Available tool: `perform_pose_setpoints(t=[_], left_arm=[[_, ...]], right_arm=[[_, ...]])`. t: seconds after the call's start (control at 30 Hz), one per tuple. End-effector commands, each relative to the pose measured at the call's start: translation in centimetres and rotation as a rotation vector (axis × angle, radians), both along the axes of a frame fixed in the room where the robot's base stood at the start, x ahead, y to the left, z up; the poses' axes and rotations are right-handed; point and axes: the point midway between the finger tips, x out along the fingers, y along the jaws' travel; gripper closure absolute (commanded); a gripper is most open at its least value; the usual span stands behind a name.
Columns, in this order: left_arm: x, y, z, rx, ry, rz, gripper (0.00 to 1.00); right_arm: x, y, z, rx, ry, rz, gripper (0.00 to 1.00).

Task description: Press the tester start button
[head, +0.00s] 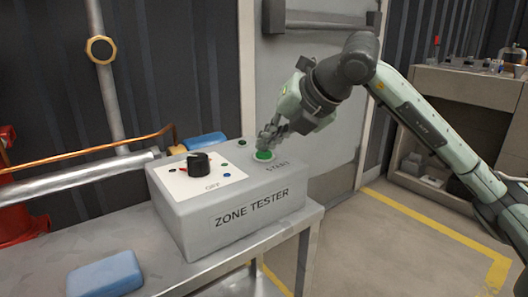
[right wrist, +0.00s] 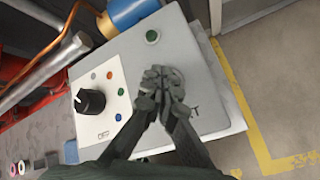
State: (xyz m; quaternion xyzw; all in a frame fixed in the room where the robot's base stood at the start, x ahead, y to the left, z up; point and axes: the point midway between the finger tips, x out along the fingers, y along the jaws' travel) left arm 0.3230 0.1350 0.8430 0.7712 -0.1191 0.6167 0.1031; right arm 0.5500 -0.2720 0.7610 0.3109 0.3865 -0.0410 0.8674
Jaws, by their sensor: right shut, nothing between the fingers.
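The grey tester box (head: 250,213), marked ZONE TESTER, stands on a metal table. Its green start button (head: 264,155), with a pale ring, is on the right of the top, beside the word START. My right gripper (head: 265,142) is shut and empty, pointing down with its fingertips just over or at the button's far edge; I cannot tell whether they touch. In the right wrist view the closed fingers (right wrist: 163,84) hide the button, and part of the START lettering shows beside them. A black selector knob (head: 198,163) sits on a white panel, left of the button. My left gripper is out of view.
A small green lamp (head: 242,142) is near the box's back edge. A blue block (head: 105,274) lies on the table (head: 165,263) at front left. Pipes (head: 85,181) run behind the box at left. Yellow-lined floor is open at right.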

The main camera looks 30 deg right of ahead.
Motion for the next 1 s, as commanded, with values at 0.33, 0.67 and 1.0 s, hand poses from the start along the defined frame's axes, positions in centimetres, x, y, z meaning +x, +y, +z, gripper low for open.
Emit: perform_pose_setpoints(t=[0.33,0.67,1.0], left_arm=[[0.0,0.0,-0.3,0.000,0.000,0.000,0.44],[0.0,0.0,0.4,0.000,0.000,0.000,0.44],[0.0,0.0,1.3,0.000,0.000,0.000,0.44]], right_arm=[[0.0,0.0,-0.4,0.000,0.002,0.001,1.00],[0.0,0.0,0.4,0.000,0.003,0.001,1.00],[0.0,0.0,1.6,0.001,0.002,0.001,1.00]])
